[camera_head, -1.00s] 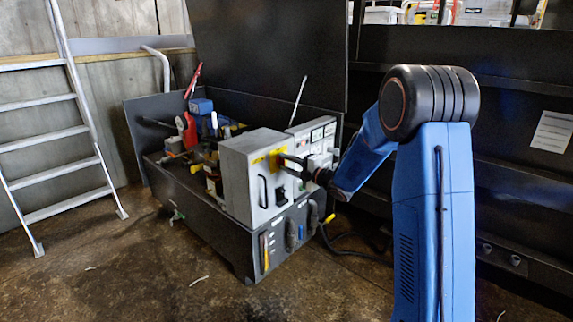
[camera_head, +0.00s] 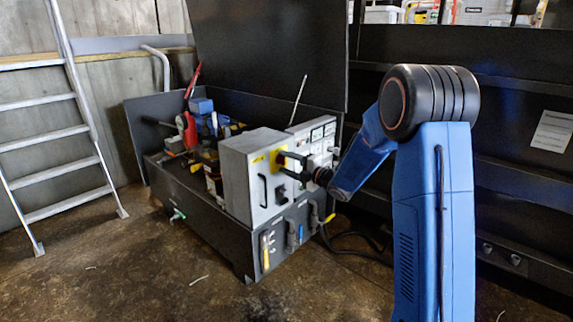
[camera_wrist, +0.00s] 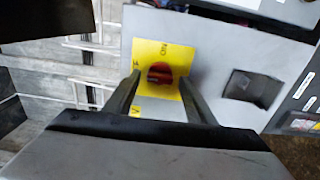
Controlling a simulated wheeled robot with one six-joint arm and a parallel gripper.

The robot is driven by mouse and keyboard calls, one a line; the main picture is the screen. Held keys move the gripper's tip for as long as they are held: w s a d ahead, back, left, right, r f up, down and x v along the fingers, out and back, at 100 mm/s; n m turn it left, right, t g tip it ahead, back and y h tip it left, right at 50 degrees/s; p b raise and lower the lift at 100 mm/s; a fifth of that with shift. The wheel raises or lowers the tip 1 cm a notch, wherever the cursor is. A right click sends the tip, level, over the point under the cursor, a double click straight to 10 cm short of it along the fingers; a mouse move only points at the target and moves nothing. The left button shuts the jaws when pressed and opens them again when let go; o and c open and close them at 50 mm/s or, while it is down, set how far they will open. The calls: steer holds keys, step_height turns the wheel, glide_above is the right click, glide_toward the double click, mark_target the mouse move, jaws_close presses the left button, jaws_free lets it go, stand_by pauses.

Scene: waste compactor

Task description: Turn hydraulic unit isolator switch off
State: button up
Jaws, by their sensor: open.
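The isolator switch is a red rotary knob (camera_wrist: 160,73) on a yellow plate (camera_wrist: 178,52) with an "ON" marking, seen in the wrist view. In the head view the yellow plate (camera_head: 274,162) is on the front of a grey control box (camera_head: 240,175). My gripper (camera_wrist: 161,77) is open, its two fingers on either side of the knob in the wrist view. Gaps show between the knob and both fingers, and I cannot tell the remaining depth. In the head view my gripper (camera_head: 281,173) reaches the box from the right with fingers spread.
A black handle (camera_wrist: 250,88) stands out from the panel right of the switch. The box sits on a dark hydraulic unit (camera_head: 215,232) with a raised lid (camera_head: 268,55). A ladder (camera_head: 55,130) leans at the left.

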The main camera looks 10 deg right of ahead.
steer(key=shift+s, duration=0.1)
steer(key=v, duration=1.7)
steer(key=shift+d, duration=0.1)
